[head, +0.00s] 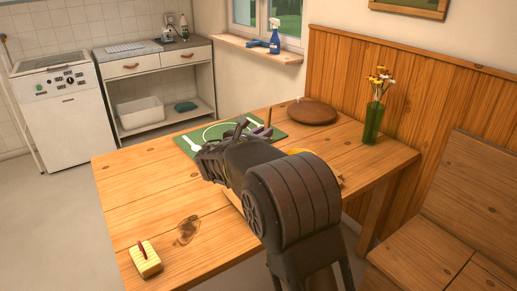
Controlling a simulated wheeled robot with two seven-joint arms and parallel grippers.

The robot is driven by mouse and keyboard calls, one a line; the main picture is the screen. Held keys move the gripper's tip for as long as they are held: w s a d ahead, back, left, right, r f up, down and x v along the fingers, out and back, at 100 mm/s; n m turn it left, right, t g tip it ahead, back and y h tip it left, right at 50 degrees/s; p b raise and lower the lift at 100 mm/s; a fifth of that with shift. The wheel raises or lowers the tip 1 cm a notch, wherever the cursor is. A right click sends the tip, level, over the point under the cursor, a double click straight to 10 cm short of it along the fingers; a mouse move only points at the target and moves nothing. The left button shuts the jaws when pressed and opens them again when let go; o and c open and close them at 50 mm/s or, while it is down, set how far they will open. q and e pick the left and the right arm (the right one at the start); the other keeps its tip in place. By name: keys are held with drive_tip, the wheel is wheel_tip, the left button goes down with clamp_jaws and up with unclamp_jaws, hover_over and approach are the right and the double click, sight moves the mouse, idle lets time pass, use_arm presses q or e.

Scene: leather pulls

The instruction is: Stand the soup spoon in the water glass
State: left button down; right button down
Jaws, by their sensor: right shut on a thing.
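My right arm reaches in from the lower right over the wooden table (118,180). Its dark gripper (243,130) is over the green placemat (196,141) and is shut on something. My own wrist covers most of what it holds, so I cannot make out the thing. A small purplish piece (262,130) shows beside the fingers; I cannot tell whether it is held. I cannot pick out the soup spoon or the water glass; the arm hides part of the table. My left gripper is not in view.
A round brown loaf-like thing (312,111) and a green vase with flowers (373,122) stand at the back. The table's left side is mostly clear. A wooden bench (470,205) is at right.

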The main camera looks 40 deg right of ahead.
drive_tip(key=shift+w+a+r+t+h, duration=0.1)
drive_tip(key=shift+w+a+t+h, duration=0.1)
drive_tip(key=shift+t+h, duration=0.25)
drive_tip(key=shift+w+a+r+t+h, duration=0.1)
drive_tip(key=shift+w+t+h, duration=0.1)
drive_tip(key=shift+t+h, duration=0.2)
drive_tip(key=shift+f, duration=0.25)
wheel_tip(320, 180, down, 12)
drive_tip(key=b, duration=1.1)
drive_tip(key=c, duration=1.3)
unclamp_jaws()
drive_tip(key=shift+c, duration=0.2)
